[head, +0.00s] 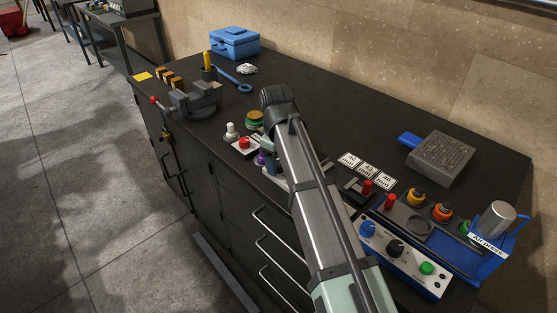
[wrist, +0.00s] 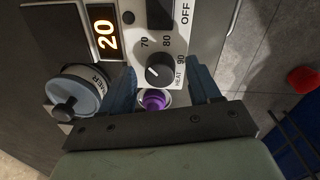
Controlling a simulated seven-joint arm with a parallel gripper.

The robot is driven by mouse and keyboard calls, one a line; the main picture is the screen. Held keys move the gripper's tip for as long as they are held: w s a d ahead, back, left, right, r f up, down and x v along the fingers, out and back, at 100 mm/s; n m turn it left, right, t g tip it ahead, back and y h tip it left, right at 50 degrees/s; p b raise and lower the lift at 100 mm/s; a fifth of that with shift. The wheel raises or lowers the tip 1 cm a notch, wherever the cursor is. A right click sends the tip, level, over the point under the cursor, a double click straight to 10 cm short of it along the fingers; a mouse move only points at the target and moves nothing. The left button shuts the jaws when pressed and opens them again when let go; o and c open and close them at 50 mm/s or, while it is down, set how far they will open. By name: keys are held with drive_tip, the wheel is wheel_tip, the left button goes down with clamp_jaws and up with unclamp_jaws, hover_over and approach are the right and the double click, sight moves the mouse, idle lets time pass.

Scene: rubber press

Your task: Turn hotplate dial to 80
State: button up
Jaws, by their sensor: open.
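The hotplate dial (wrist: 160,70) is a round black knob with a pale pointer mark on a white panel in the wrist view. The labels 70, 80 and 90 stand around it, with HEAT beside it. An orange display (wrist: 105,32) on the same panel reads 20. My gripper (wrist: 163,84) is open, one blue-grey finger on each side of the dial, with gaps between fingers and knob. I cannot tell whether the fingertips reach the panel. A purple knob (wrist: 154,100) lies between the fingers, nearer the palm. In the head view my arm hides most of the hotplate.
A timer with a round knob (wrist: 66,111) is left of my fingers. On the black bench, a red button box (head: 244,145) stands left of my arm. A blue press (head: 480,262) and a control box (head: 400,255) stand at right. A vise (head: 195,100) stands further left.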

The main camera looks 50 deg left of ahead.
drive_tip(key=c, duration=1)
drive_tip(key=shift+c, duration=0.2)
drive_tip(key=shift+m, duration=0.3)
drive_tip(key=m, duration=0.5)
drive_tip(key=shift+a, duration=0.1)
drive_tip(key=m, duration=0.6)
drive_tip(key=shift+h, duration=0.3)
drive_tip(key=o, duration=1)
